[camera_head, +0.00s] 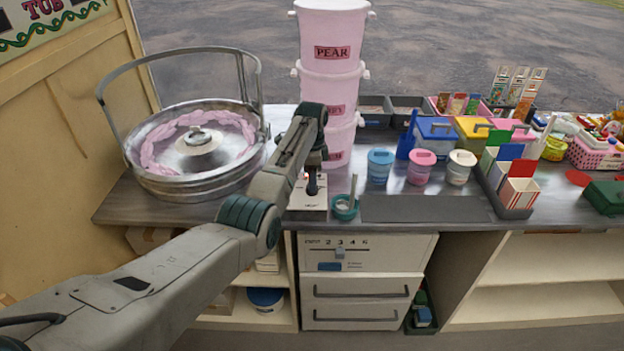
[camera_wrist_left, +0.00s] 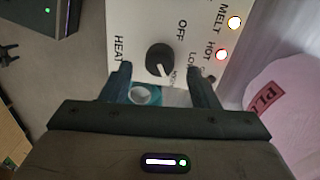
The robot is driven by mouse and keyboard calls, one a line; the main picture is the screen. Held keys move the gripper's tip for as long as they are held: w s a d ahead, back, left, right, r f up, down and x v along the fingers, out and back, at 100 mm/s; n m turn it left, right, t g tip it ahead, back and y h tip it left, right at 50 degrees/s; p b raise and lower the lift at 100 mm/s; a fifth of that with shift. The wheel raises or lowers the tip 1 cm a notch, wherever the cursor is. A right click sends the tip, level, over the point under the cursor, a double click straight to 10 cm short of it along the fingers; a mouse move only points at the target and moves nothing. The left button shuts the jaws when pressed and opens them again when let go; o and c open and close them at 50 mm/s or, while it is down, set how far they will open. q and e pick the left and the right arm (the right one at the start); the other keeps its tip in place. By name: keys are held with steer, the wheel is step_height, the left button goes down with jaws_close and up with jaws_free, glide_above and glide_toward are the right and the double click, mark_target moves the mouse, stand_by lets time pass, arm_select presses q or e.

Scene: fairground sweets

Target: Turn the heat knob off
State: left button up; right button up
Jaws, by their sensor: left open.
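The heat knob (camera_wrist_left: 158,58) is black with a white pointer line, on a white panel (camera_wrist_left: 135,25) in the left wrist view. The pointer aims to the lower right, away from the OFF label and near small lettering beside LOW. Lights beside MELT (camera_wrist_left: 234,22) and HOT (camera_wrist_left: 221,55) glow. My left gripper (camera_wrist_left: 160,78) is open, its fingers on either side just below the knob; I cannot tell whether they touch it. In the head view my left gripper (camera_head: 312,168) is over the control box (camera_head: 307,201) and hides part of it.
A floss machine bowl (camera_head: 185,185) stands left of the box, and stacked pink tubs (camera_head: 332,30) stand behind. A teal-rimmed cup (camera_head: 345,209) is close on the right. Colored jars (camera_head: 380,168) and card holders (camera_head: 515,205) stand farther right. A dark mat (camera_head: 425,209) lies clear.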

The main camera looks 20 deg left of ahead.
arm_select(q)
step_height(320, 180, down, 2)
steer(key=shift+f, duration=0.1)
steer(key=shift+s+f, duration=0.1)
steer(key=shift+f, duration=0.05)
steer(key=shift+c, duration=1)
steer(key=c, duration=0.8)
arm_select(e)
steer(key=shift+w+a+r, duration=0.25)
steer(key=shift+w+a, duration=0.2)
steer(key=shift+w, duration=0.25)
